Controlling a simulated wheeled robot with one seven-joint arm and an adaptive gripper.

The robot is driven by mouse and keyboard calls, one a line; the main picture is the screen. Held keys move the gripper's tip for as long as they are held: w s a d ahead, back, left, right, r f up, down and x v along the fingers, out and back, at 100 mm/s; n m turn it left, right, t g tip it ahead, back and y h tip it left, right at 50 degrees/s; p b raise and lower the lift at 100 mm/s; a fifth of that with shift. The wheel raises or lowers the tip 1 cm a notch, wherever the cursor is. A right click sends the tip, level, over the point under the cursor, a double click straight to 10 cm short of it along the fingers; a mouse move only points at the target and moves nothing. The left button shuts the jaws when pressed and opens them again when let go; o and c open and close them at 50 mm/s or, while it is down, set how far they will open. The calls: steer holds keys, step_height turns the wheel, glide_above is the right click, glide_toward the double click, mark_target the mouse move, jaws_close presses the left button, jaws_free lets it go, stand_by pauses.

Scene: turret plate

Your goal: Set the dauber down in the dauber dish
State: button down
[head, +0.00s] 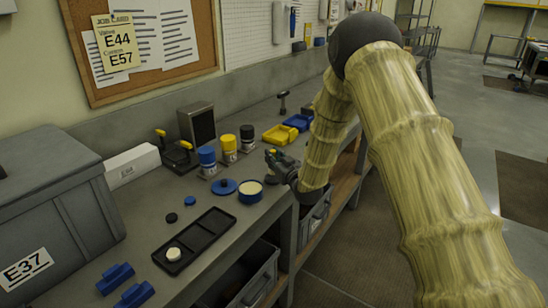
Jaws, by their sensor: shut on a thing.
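My gripper (275,166) is over the bench's front edge, just right of an open blue tub (250,193) with cream contents. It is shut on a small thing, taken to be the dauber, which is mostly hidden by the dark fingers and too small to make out. A blue lid with a knob (224,187) lies left of the tub. Two small dark round pieces (172,217) (190,200) lie further left; I cannot tell whether one is the dauber dish. The gripper is apart from them.
A black compartment tray (212,226) holding a white round piece (173,254) lies in front. Blue, yellow and black-capped jars (229,149) stand behind. Blue blocks (115,278) and a grey bin marked E37 (55,205) are at left. Yellow and blue trays (280,134) are further back.

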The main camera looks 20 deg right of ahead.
steer(key=shift+s+r, duration=0.1)
steer(key=shift+s, duration=0.1)
steer(key=shift+w+d+f+b, duration=0.1)
steer(key=shift+w+f+b, duration=0.25)
steer(key=shift+f, duration=0.2)
steer(key=shift+s, duration=0.1)
steer(key=shift+w+f+b, duration=0.2)
steer(key=shift+f+b, duration=0.2)
steer(key=shift+f, duration=0.05)
steer(key=shift+s+f+b, duration=0.3)
steer(key=shift+f, duration=0.2)
steer(key=shift+s, duration=0.2)
steer(key=shift+r, duration=0.2)
stand_by(0.6)
